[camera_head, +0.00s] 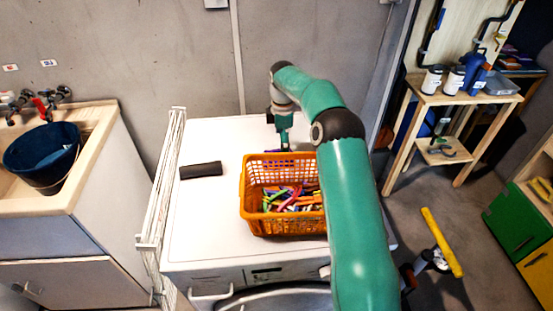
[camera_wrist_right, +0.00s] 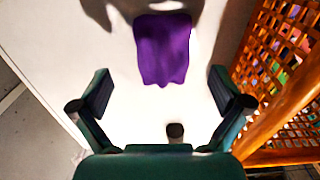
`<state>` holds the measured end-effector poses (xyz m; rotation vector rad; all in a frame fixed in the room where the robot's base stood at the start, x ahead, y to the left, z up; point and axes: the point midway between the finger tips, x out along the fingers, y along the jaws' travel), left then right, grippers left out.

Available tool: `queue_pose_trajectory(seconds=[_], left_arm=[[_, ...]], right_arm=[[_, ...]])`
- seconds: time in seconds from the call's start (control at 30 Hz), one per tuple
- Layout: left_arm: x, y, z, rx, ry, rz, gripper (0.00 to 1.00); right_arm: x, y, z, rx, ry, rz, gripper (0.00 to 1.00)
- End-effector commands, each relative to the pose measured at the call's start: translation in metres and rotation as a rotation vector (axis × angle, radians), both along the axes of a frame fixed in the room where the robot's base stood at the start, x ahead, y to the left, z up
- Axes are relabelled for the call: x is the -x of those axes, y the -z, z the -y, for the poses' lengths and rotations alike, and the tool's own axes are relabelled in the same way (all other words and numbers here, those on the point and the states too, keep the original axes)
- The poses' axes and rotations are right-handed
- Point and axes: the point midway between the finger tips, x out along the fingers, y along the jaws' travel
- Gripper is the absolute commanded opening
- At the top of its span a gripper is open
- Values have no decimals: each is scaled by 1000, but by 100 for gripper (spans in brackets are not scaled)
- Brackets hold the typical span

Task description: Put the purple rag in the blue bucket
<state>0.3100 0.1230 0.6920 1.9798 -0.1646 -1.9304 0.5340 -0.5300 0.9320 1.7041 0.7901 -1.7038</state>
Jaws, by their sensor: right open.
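The purple rag (camera_wrist_right: 163,48) lies on a white surface in the right wrist view, beyond my fingertips and near their midline. The dark blue bucket (camera_head: 40,160) stands tilted in the sink at the left. My right gripper (camera_head: 284,146) is low over the back of the white machine top, behind the basket and partly hidden by it. In the right wrist view its two fingers (camera_wrist_right: 164,95) are spread wide with nothing between them, apart from the rag. My left gripper is not in view.
An orange basket (camera_head: 256,220) of colourful pegs stands beside my right gripper. A dark flat item (camera_head: 201,170) lies on the white machine top (camera_head: 205,220). A folded white rack (camera_head: 160,190) stands between machine and sink (camera_head: 90,150). A wooden shelf (camera_head: 430,98) is at the right.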

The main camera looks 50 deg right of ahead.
Motion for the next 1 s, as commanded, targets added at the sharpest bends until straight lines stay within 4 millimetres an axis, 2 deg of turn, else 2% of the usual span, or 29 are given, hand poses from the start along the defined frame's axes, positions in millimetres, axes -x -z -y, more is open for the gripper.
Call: queue_pose_trajectory(seconds=[0.2,0.3,0.57,1.0], left_arm=[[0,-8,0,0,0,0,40],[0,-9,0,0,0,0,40],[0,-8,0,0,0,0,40],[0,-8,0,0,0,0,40]], right_arm=[[4,31,0,-2,0,-4,100],[4,41,0,-2,0,-4,100],[3,44,0,-1,0,-1,100],[3,43,0,-1,0,-1,30]])
